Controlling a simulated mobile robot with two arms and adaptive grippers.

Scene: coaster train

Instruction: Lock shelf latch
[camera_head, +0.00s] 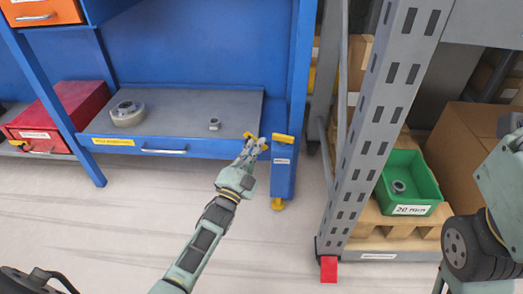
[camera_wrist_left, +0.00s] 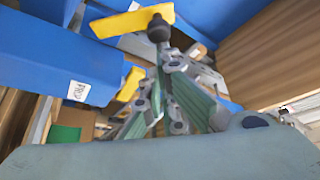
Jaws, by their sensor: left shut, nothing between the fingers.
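A yellow latch lever (camera_head: 283,138) sits at the top of a short blue post (camera_head: 283,168) with a white label, at the right end of the blue shelf unit. In the left wrist view a yellow bar (camera_wrist_left: 133,22) with a dark knob lies just beyond the fingertips, and a second yellow piece (camera_wrist_left: 130,84) is beside the labelled blue post (camera_wrist_left: 60,75). My left gripper (camera_head: 256,143) is shut and empty, close to the left of the post at the shelf's front edge. I cannot tell whether its fingers touch the yellow bar. My right gripper does not show; part of my right arm is at the right edge.
A grey shelf top (camera_head: 185,102) holds a tape roll (camera_head: 127,112) and a small ring (camera_head: 214,124). A red box (camera_head: 60,118) stands at left. A grey perforated upright (camera_head: 378,110) and a green bin (camera_head: 409,185) are at right. The floor in front is clear.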

